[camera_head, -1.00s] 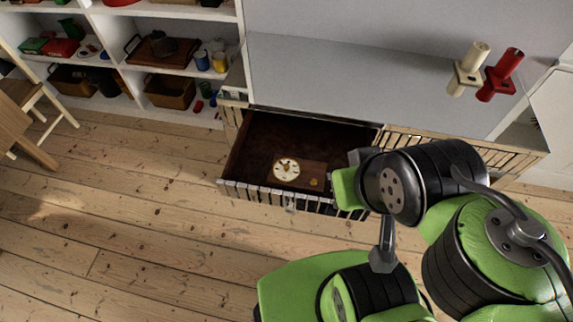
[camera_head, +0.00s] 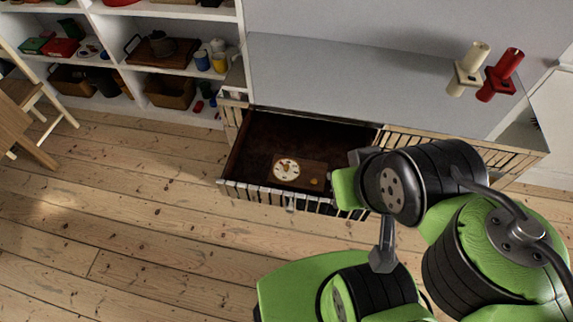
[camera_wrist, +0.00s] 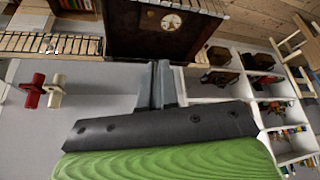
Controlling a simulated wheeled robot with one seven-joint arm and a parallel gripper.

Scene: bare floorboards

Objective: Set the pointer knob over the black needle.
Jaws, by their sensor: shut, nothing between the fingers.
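A round cream dial (camera_head: 286,163) with dark marks is set on a brown wooden block (camera_head: 312,168) inside the open drawer (camera_head: 262,133). A small orange-brown knob (camera_head: 315,181) sits at the right of the block in the head view. The wrist view also shows the dial (camera_wrist: 172,22) and the knob (camera_wrist: 150,13). The needle and the pointer's direction are too small to tell. My gripper (camera_wrist: 161,64) is shut and empty, apart from the dial and knob in the wrist view. In the head view my arm hides most of the gripper.
The drawer is pulled out from a grey-topped cabinet (camera_head: 330,75), with a slatted front edge around it. A cream fixture (camera_head: 470,66) and a red fixture (camera_head: 502,75) stand at the right. Shelves (camera_head: 180,20) stand at the left. The floor (camera_head: 150,220) at front left is clear.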

